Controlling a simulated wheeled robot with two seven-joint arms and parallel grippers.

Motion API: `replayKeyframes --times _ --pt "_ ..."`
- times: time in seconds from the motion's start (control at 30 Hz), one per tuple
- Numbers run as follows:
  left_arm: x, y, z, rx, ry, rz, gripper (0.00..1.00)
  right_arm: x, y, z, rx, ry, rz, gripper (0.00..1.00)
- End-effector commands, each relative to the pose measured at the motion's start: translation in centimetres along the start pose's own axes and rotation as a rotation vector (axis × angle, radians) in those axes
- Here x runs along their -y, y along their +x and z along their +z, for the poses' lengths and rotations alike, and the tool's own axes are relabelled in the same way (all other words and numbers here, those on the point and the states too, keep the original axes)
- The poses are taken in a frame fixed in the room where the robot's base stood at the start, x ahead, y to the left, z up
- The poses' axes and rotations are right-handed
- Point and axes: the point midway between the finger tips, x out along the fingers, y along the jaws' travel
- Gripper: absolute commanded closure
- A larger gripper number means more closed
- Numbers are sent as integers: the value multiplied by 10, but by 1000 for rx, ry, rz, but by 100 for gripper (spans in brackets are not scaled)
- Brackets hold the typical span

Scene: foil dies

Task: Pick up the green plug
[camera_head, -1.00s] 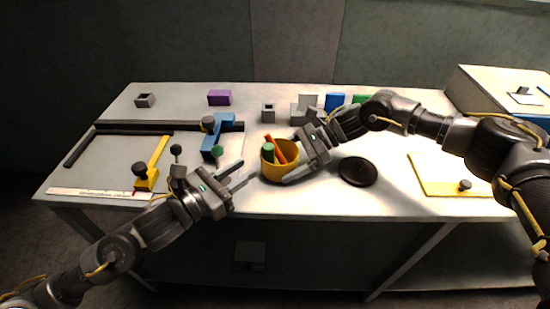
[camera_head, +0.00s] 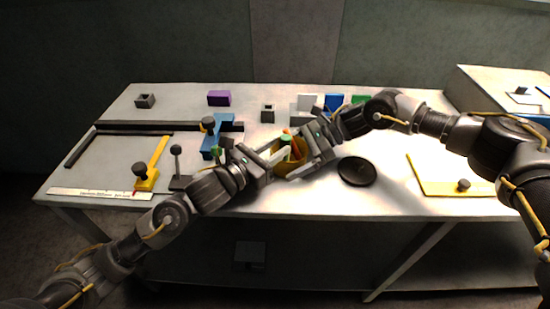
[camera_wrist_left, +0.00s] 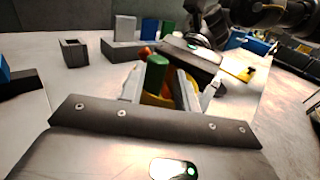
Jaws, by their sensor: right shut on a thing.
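The green plug (camera_head: 286,140) stands in the yellow cup (camera_head: 289,171) near the table's front middle. In the left wrist view the plug (camera_wrist_left: 157,74) stands upright between the two pale fingers of my left gripper (camera_wrist_left: 172,88). These fingers are apart, with a visible gap on the plug's right side; contact on its left side is unclear. In the head view my left gripper (camera_head: 283,150) reaches over the cup from the left. My right gripper (camera_head: 299,163) is shut on the cup from the right. Orange-red sticks (camera_head: 297,150) are in the cup too. The plug's lower part is hidden.
A black disc (camera_head: 357,171) lies right of the cup, and a yellow plate (camera_head: 440,178) with a knob farther right. A black-knobbed lever (camera_head: 176,165) and a blue fixture (camera_head: 212,142) stand left. Grey, blue and green blocks (camera_head: 334,101) stand behind.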

Motion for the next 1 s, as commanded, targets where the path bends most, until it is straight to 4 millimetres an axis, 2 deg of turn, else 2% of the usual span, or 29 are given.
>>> replayKeyframes --times 0.03,0.23,0.43,0.67,0.77,1.0 --pt "0 3 -2 -3 -2 0 70 -12 18 3 6 -8 44 27" --pt "1 2 -3 -2 0 -3 70 -9 15 1 0 -3 34 27" --pt "1 2 -3 -2 1 -4 96 -8 13 0 -2 -1 29 27" --pt "1 2 -2 -1 2 -5 97 -7 12 0 -4 0 24 27" --pt "1 2 7 1 4 -5 97 -6 12 0 -4 0 23 28" --pt "1 1 54 5 6 -5 97 -6 11 0 -4 0 23 28"
